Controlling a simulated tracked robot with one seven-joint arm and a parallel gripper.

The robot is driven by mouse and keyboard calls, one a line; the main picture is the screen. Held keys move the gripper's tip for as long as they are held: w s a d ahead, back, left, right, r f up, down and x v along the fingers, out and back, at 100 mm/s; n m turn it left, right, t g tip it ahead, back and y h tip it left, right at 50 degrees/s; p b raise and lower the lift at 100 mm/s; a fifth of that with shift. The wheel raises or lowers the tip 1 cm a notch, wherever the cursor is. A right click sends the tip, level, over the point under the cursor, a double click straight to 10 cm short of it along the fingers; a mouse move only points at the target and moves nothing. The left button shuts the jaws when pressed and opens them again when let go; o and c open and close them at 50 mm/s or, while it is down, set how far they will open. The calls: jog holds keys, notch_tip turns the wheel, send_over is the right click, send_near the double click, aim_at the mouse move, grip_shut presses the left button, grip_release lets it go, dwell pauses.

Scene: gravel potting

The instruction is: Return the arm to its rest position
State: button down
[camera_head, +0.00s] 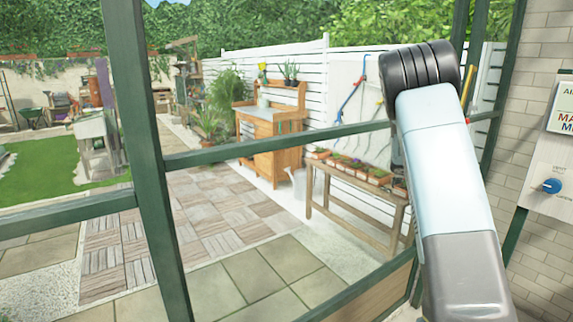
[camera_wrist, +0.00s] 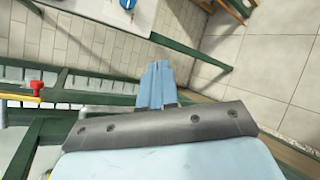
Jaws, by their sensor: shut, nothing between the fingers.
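My arm rises on the right side of the head view, with pale blue and grey links and a black joint at the top. My gripper does not show in the head view. In the wrist view my gripper (camera_wrist: 157,84) has its two blue fingers together, shut with nothing between them. The fingers point towards a brick wall and a green frame bar, and I cannot tell how far away these are.
A green frame post (camera_head: 143,150) and bars stand before me. Beyond are a wooden bench with pots (camera_head: 360,185), an orange cabinet (camera_head: 270,140) and paving. A control panel with a blue knob (camera_head: 551,186) is at right. A red valve handle (camera_wrist: 37,86) shows in the wrist view.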

jog(key=s+a+r+m+t+y, duration=0.1)
jog(key=s+a+r+m+y, duration=0.2)
jog(key=s+a, duration=0.7)
jog(key=s+a+r+m+t+y, duration=0.2)
jog(key=s+a+r+y, duration=0.2)
jog(key=s+a, duration=0.7)
jog(key=s+a+r+m+t+y, duration=0.1)
jog(key=s+a+r+m+y, duration=0.2)
jog(key=s+a+y, duration=0.3)
jog(key=s+a, duration=0.2)
jog(key=s, duration=0.5)
jog(key=s+a+r, duration=0.1)
jog(key=s+a, duration=0.2)
jog(key=s, duration=0.4)
jog(key=shift+s+a+r+m+t+y, duration=0.2)
jog(key=shift+s+a+m+t+y, duration=0.1)
jog(key=shift+s, duration=0.1)
jog(key=shift+s+d, duration=0.1)
